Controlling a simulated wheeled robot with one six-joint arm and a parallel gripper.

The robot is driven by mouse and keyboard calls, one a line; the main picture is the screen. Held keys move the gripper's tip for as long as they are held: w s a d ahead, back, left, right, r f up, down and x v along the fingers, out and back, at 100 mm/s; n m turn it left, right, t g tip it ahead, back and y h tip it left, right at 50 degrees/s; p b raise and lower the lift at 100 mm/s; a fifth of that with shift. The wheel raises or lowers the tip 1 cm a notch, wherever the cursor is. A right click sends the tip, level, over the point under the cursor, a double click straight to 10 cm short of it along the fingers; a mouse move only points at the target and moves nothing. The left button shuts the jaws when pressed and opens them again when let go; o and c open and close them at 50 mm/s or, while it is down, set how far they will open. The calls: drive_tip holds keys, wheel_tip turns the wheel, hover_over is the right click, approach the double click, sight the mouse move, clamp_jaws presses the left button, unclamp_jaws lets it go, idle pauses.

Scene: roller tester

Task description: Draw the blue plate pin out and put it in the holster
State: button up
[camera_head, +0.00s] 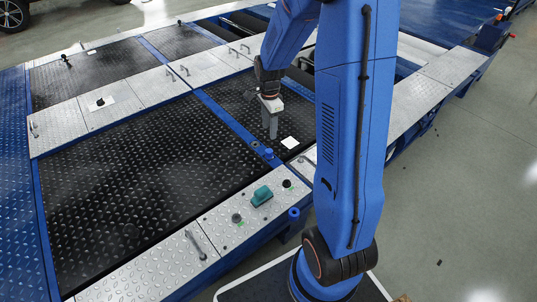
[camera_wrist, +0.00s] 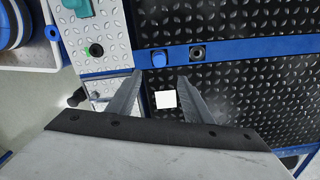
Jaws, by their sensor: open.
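My gripper (camera_head: 271,135) points down above the black plate, a little behind the pin. In the wrist view my gripper (camera_wrist: 160,76) is open and empty, its fingers apart. A short blue cylinder (camera_head: 294,213) at the outer edge of the silver strip may be the holster; it also shows in the wrist view (camera_wrist: 52,33).
A teal block (camera_head: 262,196) and black knobs (camera_head: 287,184) sit on the near silver strip. A white square (camera_head: 290,142) lies on the black plate near my gripper. Metal handles (camera_head: 195,244) stand up from the strips. The large black plate at left is clear.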

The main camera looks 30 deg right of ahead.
sight(270, 150)
wheel_tip(270, 150, down, 12)
drive_tip(key=shift+r, duration=0.1)
idle(0.5)
clamp_jaws()
